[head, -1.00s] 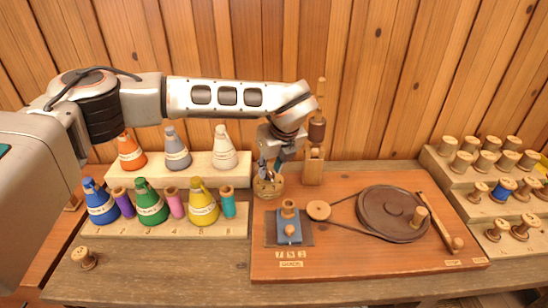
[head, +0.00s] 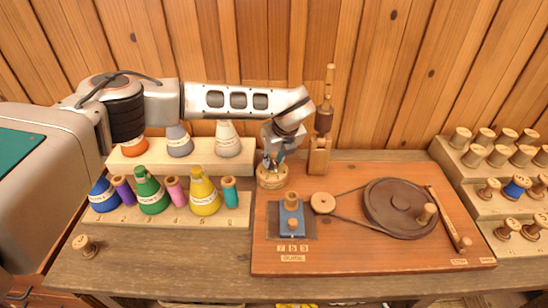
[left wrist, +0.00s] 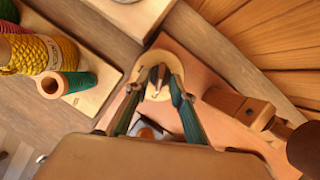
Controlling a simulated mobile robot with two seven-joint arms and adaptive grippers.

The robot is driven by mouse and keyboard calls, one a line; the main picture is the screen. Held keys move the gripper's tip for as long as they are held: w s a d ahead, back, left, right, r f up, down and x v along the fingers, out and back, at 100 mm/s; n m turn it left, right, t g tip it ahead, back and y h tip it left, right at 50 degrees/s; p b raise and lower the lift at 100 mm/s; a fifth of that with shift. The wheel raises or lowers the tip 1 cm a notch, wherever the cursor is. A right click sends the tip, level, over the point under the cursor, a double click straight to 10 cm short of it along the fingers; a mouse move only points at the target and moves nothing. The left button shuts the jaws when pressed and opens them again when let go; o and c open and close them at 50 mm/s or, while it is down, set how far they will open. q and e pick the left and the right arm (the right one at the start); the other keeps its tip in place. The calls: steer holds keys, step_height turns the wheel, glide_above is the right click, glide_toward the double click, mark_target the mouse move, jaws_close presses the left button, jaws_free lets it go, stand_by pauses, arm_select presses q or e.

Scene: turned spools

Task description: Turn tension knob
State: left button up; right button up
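The round pale wooden tension knob (head: 271,180) sits at the back left corner of the orange-brown board (head: 390,252). My left gripper (head: 273,160) points down at it from above, its fingertips at the top of the knob. In the left wrist view the two fingers (left wrist: 157,82) stand apart on either side of a narrow raised part, over the pale disc of the knob (left wrist: 160,48). Gaps seem to show beside that part, though contact is hard to judge. My right gripper is not in view.
A wooden post with a dark spool (head: 322,122) stands close to the right of the knob. A belt-driven brown wheel (head: 400,208) and a blue block (head: 291,218) are on the board. Thread cones (head: 204,197) stand left; a stepped spool rack (head: 478,190) stands right.

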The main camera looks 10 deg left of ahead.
arm_select(q)
steer(key=shift+w+f, duration=0.1)
jaws_close()
